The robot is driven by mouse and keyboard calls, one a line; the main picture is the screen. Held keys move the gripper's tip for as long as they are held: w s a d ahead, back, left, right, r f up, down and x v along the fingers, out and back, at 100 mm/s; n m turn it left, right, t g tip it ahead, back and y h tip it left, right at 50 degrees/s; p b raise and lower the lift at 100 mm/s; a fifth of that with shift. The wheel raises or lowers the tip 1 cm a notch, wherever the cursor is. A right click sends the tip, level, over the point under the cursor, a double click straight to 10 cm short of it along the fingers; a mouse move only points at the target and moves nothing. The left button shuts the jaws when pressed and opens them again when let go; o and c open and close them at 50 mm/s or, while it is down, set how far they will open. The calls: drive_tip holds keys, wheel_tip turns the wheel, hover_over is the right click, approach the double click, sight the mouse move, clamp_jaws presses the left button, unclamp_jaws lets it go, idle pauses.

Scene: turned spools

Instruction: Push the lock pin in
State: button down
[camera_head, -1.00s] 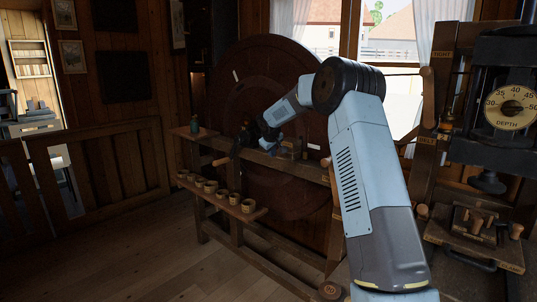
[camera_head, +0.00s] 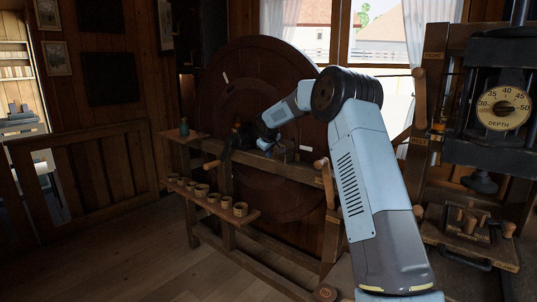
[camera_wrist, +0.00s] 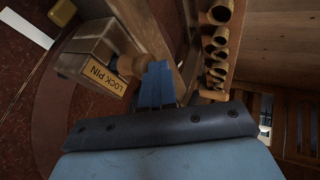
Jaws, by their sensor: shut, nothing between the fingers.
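In the wrist view a wooden block with a label reading LOCK PIN (camera_wrist: 101,77) sits at upper left. A round wooden knob (camera_wrist: 128,66), seemingly the pin's end, sticks out of its right side. My gripper (camera_wrist: 160,70) is shut and empty, its blue fingertips just right of the knob. I cannot tell whether they touch it. In the head view my gripper is a dark shape at the big round wheel (camera_head: 222,110), above the wooden bench. The pin cannot be made out there.
A shelf with several wooden cups (camera_head: 240,209) runs along the bench front; the cups show in the wrist view too (camera_wrist: 220,12). A press with a depth dial (camera_head: 503,107) stands at right. Floor at left is clear.

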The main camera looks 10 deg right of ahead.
drive_tip(key=shift+d, duration=0.25)
drive_tip(key=s+a+r, duration=0.4)
drive_tip(key=s+r, duration=0.3)
drive_tip(key=s, duration=0.1)
drive_tip(key=shift+s+a+r, duration=0.25)
drive_tip(key=shift+a+r, duration=0.1)
drive_tip(key=shift+r, duration=0.05)
